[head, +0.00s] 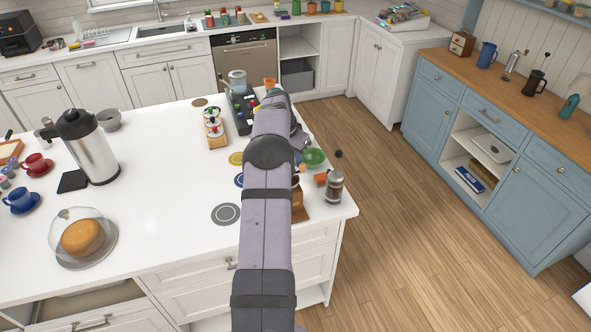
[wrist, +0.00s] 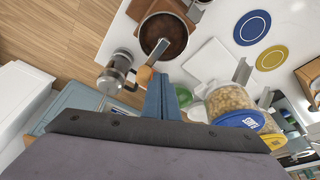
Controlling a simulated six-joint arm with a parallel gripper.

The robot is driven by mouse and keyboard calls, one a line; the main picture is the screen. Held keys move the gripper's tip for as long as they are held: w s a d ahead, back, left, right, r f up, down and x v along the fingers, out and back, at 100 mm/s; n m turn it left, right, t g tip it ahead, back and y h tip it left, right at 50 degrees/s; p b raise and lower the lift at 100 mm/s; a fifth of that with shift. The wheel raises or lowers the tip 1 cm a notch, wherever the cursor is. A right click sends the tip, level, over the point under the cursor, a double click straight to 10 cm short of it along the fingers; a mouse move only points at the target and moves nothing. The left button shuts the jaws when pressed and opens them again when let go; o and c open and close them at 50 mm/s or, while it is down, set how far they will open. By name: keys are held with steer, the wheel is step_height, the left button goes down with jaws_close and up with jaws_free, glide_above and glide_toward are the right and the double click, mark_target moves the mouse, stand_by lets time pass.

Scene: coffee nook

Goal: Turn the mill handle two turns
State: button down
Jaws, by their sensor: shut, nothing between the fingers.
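The mill (wrist: 163,37) shows in the wrist view as a brown, round, open top with a dark inside, at upper centre. In the head view my arm hides most of it, leaving part of its brown base (head: 301,211). In the head view my arm covers the gripper.
A glass coffee press (head: 335,188) stands near the island's right edge, close to the orange-brown piece. A bean jar with a blue lid (wrist: 240,119) is right of my fingers. A green bowl (head: 313,157) is behind.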

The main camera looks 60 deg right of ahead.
steer(key=shift+r, duration=2.85)
steer(key=w+a+f+n+t+b, duration=0.1)
steer(key=w+a+n, duration=0.2)
steer(key=w+a, duration=0.45)
steer(key=w+a+n+b, duration=0.25)
steer(key=w+a, duration=0.25)
steer(key=a, duration=0.5)
steer(key=w+a+f+n+y+b, duration=0.2)
steer(key=a+n, duration=0.4)
steer(key=a, duration=0.9)
steer(key=s+a+f+n+b, duration=0.1)
steer(key=s+a+f+n, duration=0.1)
steer(key=a, duration=0.5)
steer(key=s+a+f+n+b, duration=0.1)
steer(key=s+a+n, duration=0.1)
steer(key=a, duration=0.5)
steer(key=s+a+f+n+y+b, duration=0.1)
steer(key=s+a+f+n, duration=0.4)
steer(key=s+a, duration=0.6)
steer(key=shift+s+a+f+n+b, duration=0.35)
steer(key=shift+s+a+f+b, duration=0.1)
steer(key=shift+s, duration=0.1)
